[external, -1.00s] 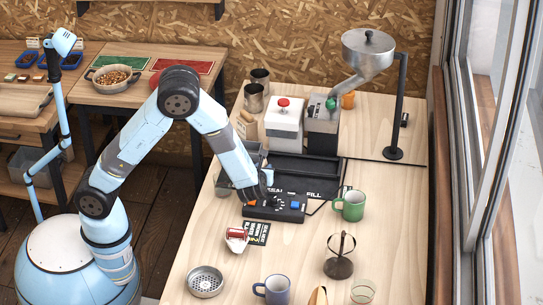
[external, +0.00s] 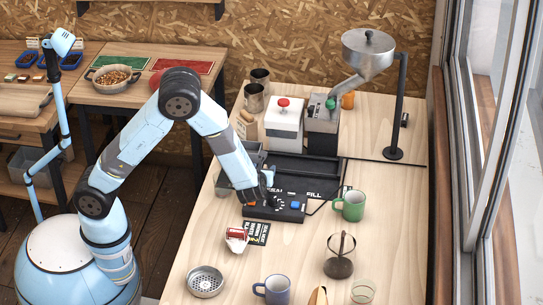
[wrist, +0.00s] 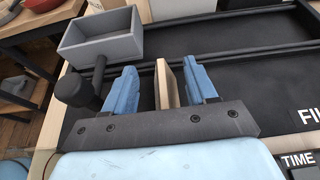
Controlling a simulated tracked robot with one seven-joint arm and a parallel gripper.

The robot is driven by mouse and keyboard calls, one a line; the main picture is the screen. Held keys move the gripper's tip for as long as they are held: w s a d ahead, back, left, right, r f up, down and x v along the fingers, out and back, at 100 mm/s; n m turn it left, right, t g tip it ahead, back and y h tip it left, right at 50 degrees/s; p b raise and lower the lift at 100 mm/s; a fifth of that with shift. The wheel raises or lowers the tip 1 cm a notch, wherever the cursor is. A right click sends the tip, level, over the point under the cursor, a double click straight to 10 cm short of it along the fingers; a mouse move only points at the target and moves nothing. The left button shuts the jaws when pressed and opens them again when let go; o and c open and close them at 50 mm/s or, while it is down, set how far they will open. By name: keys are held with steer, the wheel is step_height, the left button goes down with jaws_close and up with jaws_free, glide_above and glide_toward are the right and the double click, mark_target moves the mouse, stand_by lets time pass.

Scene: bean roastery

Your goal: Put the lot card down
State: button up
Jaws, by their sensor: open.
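My gripper (wrist: 162,68) is open, with its two blue fingers apart. A thin tan upright piece (wrist: 165,88), probably the lot card seen nearly edge-on, stands between them, closer to the right finger. Whether it touches that finger or the surface below is unclear. In the external view my gripper (external: 267,187) is low at the front left of the black tray (external: 305,182), just behind the dark control box (external: 287,213). The tan piece cannot be made out there.
A grey bin (wrist: 100,40) and a black round-ended handle (wrist: 75,90) are left of my fingers. A black printed card (external: 258,233) and a red-and-white item (external: 237,238) lie in front. A green mug (external: 350,205) stands right. Bare tabletop shows at centre front.

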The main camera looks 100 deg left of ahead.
steer(key=shift+s+d+f, duration=0.15)
steer(key=shift+s+f, duration=0.1)
steer(key=shift+f, duration=0.15)
steer(key=shift+r, duration=0.25)
steer(key=v, duration=0.8)
steer(key=r+v, duration=0.1)
steer(key=v, duration=0.3)
steer(key=shift+w, duration=0.25)
steer(key=shift+s+r, duration=0.15)
steer(key=shift+r, duration=0.05)
steer(key=s+d+r+n+t+h, duration=0.2)
steer(key=s+d+r+n+h, duration=0.4)
steer(key=s+d+r+n, duration=0.3)
steer(key=s+d+r+n+t+h, duration=0.3)
steer(key=s+d+r+n+h, duration=0.4)
steer(key=s, duration=0.8)
steer(key=d+r+n, duration=0.1)
steer(key=d+r, duration=0.2)
steer(key=r, duration=0.1)
steer(key=shift+s+d+r+n+t+h, duration=0.3)
steer(key=shift+s+n, duration=0.05)
steer(key=shift+n, duration=0.05)
